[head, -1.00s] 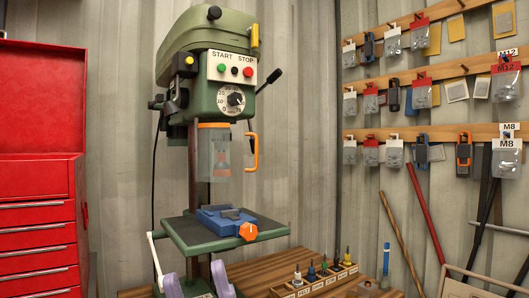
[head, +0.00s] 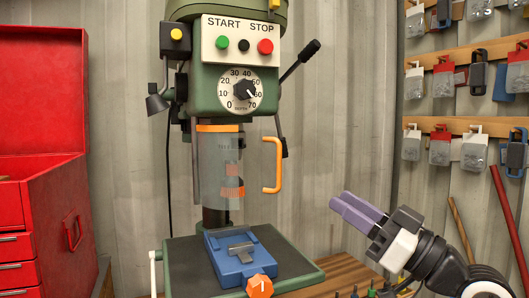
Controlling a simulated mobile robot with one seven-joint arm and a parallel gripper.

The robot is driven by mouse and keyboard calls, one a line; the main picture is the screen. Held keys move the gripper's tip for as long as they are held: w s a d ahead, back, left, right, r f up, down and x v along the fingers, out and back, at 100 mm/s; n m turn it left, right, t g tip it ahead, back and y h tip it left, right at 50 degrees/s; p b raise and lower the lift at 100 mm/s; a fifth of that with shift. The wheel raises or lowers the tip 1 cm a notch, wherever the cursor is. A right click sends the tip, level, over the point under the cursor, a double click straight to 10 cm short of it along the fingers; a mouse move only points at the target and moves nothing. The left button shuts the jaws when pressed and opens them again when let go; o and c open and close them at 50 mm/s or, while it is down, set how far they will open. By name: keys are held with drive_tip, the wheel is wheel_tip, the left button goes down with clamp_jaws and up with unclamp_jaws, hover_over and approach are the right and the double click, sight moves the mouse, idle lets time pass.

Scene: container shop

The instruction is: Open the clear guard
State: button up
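The clear guard (head: 209,175) hangs under the drill press head as a see-through sleeve in front of the chuck. It has an orange band (head: 218,128) at its top. Its orange D-shaped handle (head: 278,165) stands upright at its right side. My gripper (head: 340,200) is at the lower right, with purple fingers pointing up and left toward the handle. The gripper is apart from the handle and guard, and nothing shows in it. The fingers overlap from this side, so any gap between them is unclear.
A blue vise (head: 228,262) with an orange knob (head: 259,287) sits on the press table (head: 180,258) below the guard. A black feed lever (head: 300,60) sticks out above the handle. A red tool cabinet (head: 40,95) stands left. Boards with hanging packs (head: 440,150) are at right.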

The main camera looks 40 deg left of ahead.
drive_tip(key=s+a+r+p, duration=0.1)
drive_tip(key=a+r+p, duration=0.1)
drive_tip(key=a, duration=0.3)
drive_tip(key=s+a+r+n+g+p, duration=0.1)
drive_tip(key=s+a+r+p, duration=0.1)
drive_tip(key=a, duration=0.4)
drive_tip(key=shift+r+h+p, duration=0.3)
drive_tip(key=shift+r+p, duration=0.45)
drive_tip(key=shift+r, duration=0.1)
drive_tip(key=shift+s, duration=0.1)
clamp_jaws()
drive_tip(key=shift+g, duration=0.3)
